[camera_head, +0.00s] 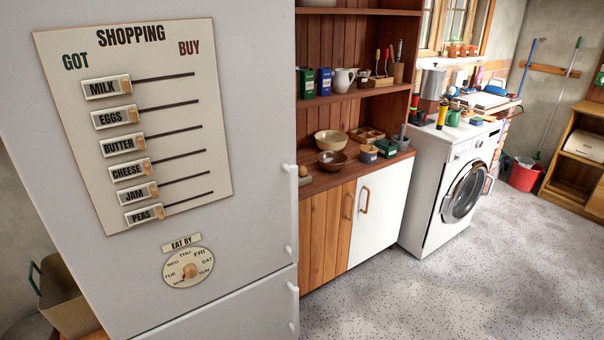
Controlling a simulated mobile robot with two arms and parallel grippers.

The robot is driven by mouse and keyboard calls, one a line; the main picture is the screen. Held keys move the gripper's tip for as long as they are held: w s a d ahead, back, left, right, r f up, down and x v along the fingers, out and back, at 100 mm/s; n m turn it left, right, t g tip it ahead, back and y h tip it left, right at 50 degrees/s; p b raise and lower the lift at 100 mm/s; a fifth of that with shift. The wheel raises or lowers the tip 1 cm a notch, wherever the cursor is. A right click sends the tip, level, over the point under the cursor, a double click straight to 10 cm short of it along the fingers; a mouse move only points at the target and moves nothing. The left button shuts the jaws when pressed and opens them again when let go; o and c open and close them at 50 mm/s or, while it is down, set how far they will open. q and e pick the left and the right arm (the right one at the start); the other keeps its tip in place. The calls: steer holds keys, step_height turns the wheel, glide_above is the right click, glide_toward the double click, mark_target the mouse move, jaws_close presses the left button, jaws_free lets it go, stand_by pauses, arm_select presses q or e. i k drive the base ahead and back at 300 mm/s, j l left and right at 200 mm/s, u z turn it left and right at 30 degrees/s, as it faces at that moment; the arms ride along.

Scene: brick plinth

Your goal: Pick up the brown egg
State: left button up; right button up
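A small tan-brown rounded thing (303,171) shows on the wooden counter right at the fridge's edge. It may be the brown egg, but it is too small and partly hidden to be sure. No other egg is clear in view. Neither of my grippers shows in this view.
A white fridge (240,130) with a shopping board (185,110) fills the left. The wooden counter (325,181) holds bowls (331,142) and small boxes. A washing machine (455,185) stands further right. The speckled floor (450,290) in front is clear.

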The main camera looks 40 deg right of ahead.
mark_target(302, 170)
steer(key=z, duration=1.35)
steer(key=u, duration=0.75)
steer(key=i+l+u, duration=0.2)
steer(key=l+u, duration=0.25)
steer(key=i+l+u, duration=0.1)
steer(key=l+u, duration=0.4)
steer(key=l, duration=0.15)
steer(key=l+u, duration=0.45)
steer(key=l, duration=0.15)
